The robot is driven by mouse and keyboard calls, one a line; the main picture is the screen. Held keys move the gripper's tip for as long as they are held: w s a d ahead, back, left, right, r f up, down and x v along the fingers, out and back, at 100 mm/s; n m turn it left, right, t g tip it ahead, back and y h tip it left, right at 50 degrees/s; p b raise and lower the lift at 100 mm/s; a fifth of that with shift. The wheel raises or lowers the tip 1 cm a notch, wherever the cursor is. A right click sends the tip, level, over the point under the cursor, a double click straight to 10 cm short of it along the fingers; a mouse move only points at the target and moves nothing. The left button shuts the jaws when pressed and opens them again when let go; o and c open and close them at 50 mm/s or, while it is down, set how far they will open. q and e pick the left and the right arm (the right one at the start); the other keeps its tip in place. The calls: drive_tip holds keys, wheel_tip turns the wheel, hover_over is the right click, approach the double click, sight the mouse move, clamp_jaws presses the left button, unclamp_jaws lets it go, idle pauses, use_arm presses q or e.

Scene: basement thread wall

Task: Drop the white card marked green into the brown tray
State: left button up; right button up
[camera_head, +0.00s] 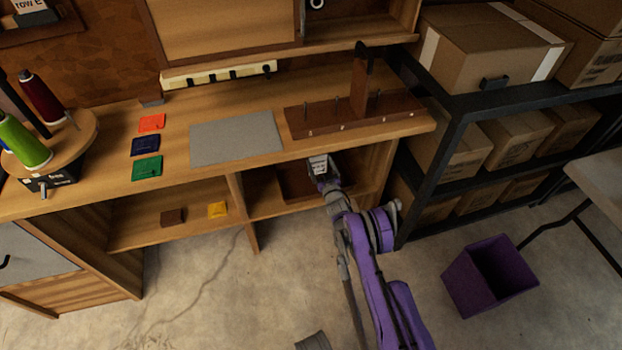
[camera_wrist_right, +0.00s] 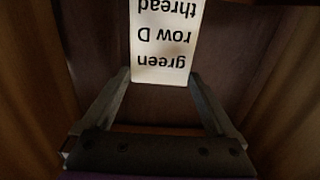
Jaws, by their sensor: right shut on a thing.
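The white card (camera_head: 319,167) is in my right gripper (camera_head: 323,178), inside the lower right shelf opening under the bench. In the right wrist view the card (camera_wrist_right: 164,40) reads "green row D thread", upside down, and sits between the two fingertips (camera_wrist_right: 158,76). The fingers are shut on its near end. The brown tray (camera_head: 291,185) lies in that same opening, partly hidden behind the gripper and card. In the wrist view a dark brown surface shows behind the card. My left gripper is not clearly in view.
The bench top above holds a grey mat (camera_head: 235,138), a dark wooden rack (camera_head: 352,119) and orange, blue and green squares (camera_head: 147,168). A divider (camera_head: 241,212) stands left of the opening. Black shelving with boxes and a purple bin (camera_head: 490,275) are at right.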

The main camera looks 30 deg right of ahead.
drive_tip(key=o, duration=0.5)
drive_tip(key=shift+o, duration=0.2)
drive_tip(key=p+v, duration=0.1)
drive_tip(key=v, duration=0.9)
drive_tip(key=shift+s, duration=0.35)
drive_tip(key=shift+s+a, duration=0.1)
drive_tip(key=shift+a, duration=0.1)
